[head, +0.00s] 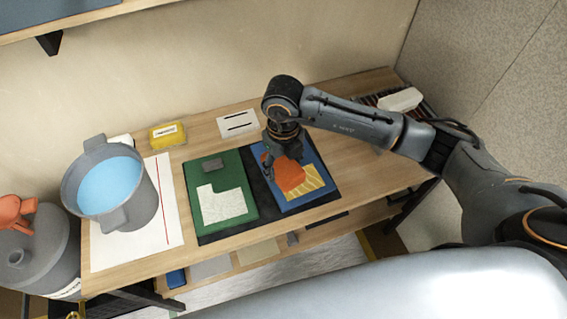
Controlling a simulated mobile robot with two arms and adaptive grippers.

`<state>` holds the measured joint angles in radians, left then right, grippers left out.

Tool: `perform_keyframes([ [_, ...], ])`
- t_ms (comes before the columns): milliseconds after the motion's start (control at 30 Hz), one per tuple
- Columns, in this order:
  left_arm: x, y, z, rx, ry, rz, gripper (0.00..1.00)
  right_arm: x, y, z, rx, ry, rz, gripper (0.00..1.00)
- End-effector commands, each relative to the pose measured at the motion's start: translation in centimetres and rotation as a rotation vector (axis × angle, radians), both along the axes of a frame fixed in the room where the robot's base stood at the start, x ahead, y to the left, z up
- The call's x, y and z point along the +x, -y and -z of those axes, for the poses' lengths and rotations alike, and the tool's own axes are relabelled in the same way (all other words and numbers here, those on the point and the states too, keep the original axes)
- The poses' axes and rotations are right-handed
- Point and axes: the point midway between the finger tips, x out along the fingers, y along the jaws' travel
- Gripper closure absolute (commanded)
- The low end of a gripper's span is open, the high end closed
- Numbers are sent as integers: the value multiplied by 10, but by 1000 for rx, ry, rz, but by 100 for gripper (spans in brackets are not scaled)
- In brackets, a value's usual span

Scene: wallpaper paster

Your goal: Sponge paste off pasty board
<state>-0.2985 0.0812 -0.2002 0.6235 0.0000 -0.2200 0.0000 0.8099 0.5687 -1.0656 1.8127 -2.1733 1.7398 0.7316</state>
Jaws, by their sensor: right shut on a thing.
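My right gripper (270,163) reaches down over the blue board (318,196) on the table. It is shut on an orange block, which looks like a sponge (291,175). The sponge is at the board's middle, beside and partly over a yellow striped patch (305,186) that looks like paste. I cannot tell whether the sponge touches the board. My left gripper is not in view.
A grey bucket of blue liquid (109,187) stands on a white sheet (166,213) at the table's left. A yellow box (167,134) and a white card (238,123) lie along the back. A grey container (35,254) with an orange top stands at far left.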

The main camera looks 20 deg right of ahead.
Motion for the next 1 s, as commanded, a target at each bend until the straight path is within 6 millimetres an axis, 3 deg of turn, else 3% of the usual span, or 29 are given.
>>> perform_keyframes([
  [233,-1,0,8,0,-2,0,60,0,0,4,8,4,0,72],
  [700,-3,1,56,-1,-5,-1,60,0,0,55,8,3,-1,72],
  [1000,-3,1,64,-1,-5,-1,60,0,0,65,8,3,-1,72],
])
